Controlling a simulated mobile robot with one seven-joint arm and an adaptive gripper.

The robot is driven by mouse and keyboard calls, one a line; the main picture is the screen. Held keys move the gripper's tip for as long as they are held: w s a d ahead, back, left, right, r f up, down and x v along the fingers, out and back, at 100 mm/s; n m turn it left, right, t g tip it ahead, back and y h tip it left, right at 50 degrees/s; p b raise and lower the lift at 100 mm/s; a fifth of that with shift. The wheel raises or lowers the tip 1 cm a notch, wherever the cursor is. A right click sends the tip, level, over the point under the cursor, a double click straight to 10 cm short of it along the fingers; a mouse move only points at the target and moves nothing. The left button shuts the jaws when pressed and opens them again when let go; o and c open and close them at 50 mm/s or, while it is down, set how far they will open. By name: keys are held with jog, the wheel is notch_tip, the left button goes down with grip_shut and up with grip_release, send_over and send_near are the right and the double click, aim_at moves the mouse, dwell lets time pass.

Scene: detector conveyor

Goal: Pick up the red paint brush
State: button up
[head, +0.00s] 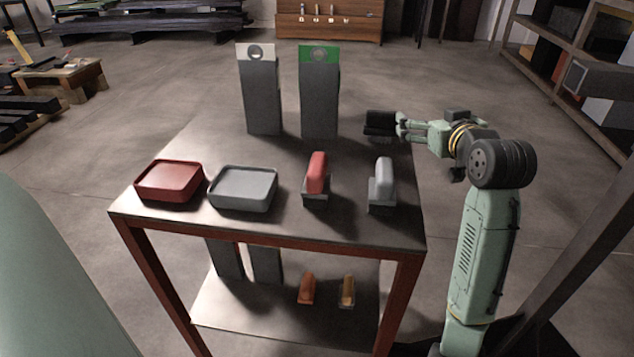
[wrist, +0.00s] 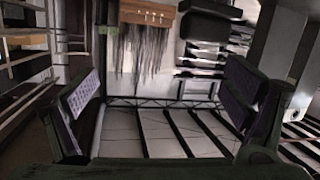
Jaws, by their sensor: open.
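A red block-like piece on a dark base (head: 317,172) stands near the front middle-right of the table in the head view. It looks like the red paint brush, but its bristles cannot be made out. A similar grey piece (head: 382,182) stands to its right. My gripper (head: 382,124) is at the table's back right, pointing left, behind and apart from both pieces. In the wrist view my gripper (wrist: 160,82) has its two fingers wide apart, with nothing between them. Neither piece can be clearly identified in the wrist view.
A red tray (head: 168,196) and a grey tray (head: 243,202) sit on the table's left (head: 280,220). Two tall grey stands, one white-topped (head: 262,95) and one green-topped (head: 319,100), rise at the back. An orange piece (head: 307,288) and a brownish one (head: 347,290) lie below.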

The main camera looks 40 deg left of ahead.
jog(key=s+a+r+n+g+y, duration=0.1)
jog(key=s+a+r+n+g, duration=0.1)
jog(key=s+a+n+g, duration=0.4)
jog(key=n+g+h, duration=0.7)
jog(key=n+h, duration=0.1)
send_near(319, 162)
jog(key=x, duration=1.1)
jog(key=shift+f, duration=0.1)
jog(key=c, duration=1.3)
